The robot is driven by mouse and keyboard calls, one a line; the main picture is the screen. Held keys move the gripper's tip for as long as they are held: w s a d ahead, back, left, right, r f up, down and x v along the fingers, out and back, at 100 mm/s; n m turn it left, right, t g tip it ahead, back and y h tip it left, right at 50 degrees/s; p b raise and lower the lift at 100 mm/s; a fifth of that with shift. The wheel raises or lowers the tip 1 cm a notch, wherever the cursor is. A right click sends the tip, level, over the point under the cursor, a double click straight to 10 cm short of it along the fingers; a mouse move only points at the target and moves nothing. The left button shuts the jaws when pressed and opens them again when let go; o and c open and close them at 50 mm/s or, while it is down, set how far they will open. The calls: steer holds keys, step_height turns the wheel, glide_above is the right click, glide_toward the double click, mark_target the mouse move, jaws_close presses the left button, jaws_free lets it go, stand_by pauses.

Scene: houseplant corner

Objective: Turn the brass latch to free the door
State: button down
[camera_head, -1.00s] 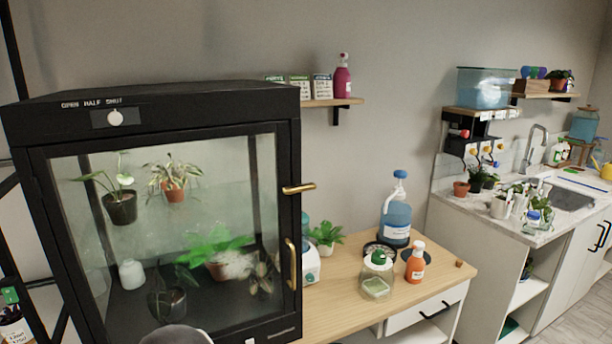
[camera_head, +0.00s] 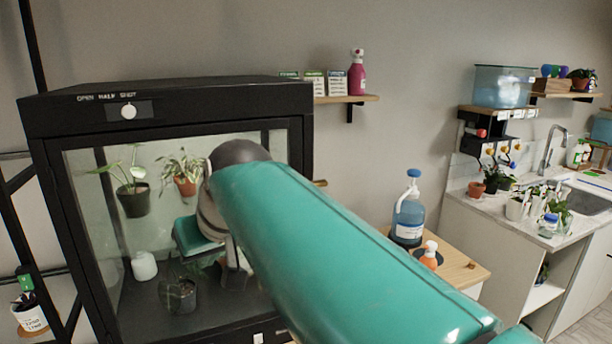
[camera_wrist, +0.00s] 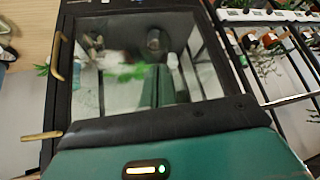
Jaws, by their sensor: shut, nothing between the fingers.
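The brass latch shows as a short, nearly level bar at the lower left of the wrist view (camera_wrist: 42,136). In the head view only its right end (camera_head: 320,183) peeks out above my green arm. The black-framed cabinet door, with its glass pane (camera_head: 95,215), appears closed. Its brass pull handle (camera_wrist: 58,58) shows in the wrist view, which sees the cabinet upside down; my arm hides it in the head view. My gripper's fingers show in neither view. The green housing at the bottom of the wrist view is mine. I see no finger touching the latch.
Potted plants (camera_head: 134,200) and a white jar (camera_head: 144,266) are behind the glass. A wooden table (camera_head: 462,268) with a blue pump bottle (camera_head: 408,215) and an orange bottle (camera_head: 430,257) stands right of the cabinet. A wall shelf (camera_head: 345,99) is above it.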

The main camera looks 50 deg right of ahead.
steer(key=s+d+r+m+h, duration=0.1)
steer(key=s+d+r, duration=0.1)
steer(key=d+r, duration=0.6)
steer(key=s+d+r+m+h, duration=0.2)
steer(key=d+r, duration=0.6)
steer(key=d, duration=0.7)
steer(key=shift+s+d+t+h, duration=0.2)
steer(key=shift+s+t+h, duration=0.15)
steer(key=shift+s, duration=0.35)
steer(key=x, duration=0.9)
steer(key=shift+w, duration=0.15)
steer(key=f, duration=0.4)
steer(key=shift+w+d+f, duration=0.2)
steer(key=shift+w+f, duration=0.05)
steer(key=shift+w, duration=0.05)
steer(key=shift+s, duration=0.1)
